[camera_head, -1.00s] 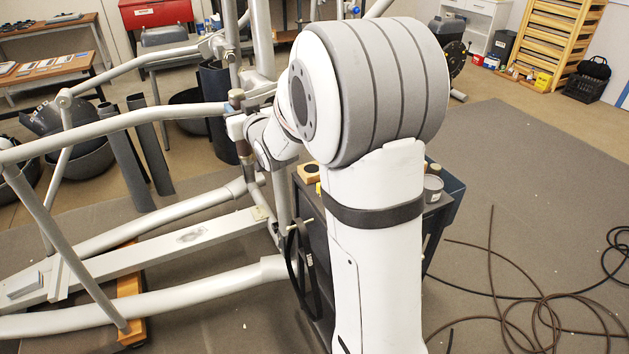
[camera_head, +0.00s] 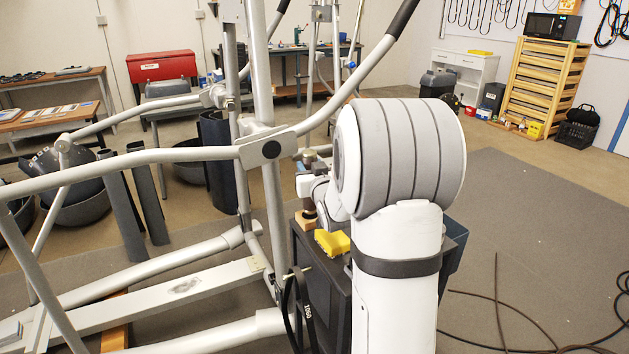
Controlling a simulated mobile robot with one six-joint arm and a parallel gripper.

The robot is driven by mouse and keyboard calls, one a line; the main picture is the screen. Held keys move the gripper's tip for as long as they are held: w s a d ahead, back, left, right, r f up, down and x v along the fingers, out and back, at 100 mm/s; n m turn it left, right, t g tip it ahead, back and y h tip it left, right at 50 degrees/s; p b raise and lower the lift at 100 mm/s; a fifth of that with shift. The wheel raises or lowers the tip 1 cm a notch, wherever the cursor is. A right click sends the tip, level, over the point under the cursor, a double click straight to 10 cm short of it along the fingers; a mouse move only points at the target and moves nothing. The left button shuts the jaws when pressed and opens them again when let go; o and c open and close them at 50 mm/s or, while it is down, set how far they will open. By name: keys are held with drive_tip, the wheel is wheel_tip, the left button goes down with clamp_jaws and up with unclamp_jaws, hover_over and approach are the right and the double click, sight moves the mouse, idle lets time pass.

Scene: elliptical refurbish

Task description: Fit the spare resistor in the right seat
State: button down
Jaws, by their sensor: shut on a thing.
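My gripper (camera_head: 309,209) points down at the left rear of the black cart (camera_head: 322,290), half hidden by my own arm. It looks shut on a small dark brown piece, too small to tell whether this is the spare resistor. Just below it a light wooden block (camera_head: 303,222) stands on the cart top; I cannot tell whether piece and block touch. A yellow object (camera_head: 332,242) lies on the cart's front left. The grey elliptical machine (camera_head: 195,152) stands left of the cart. I cannot make out the right seat.
The machine's bars and upright (camera_head: 262,100) stand close to my gripper's left. A black strap (camera_head: 302,310) hangs at the cart's left side. Dark cables (camera_head: 520,335) lie on the floor at the right. The grey mat (camera_head: 545,225) is largely clear farther back.

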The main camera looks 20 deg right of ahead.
drive_tip(key=shift+f, duration=1.5)
drive_tip(key=shift+f+b, duration=0.2)
drive_tip(key=shift+b, duration=0.2)
drive_tip(key=c, duration=0.9)
unclamp_jaws()
drive_tip(key=shift+r, duration=0.1)
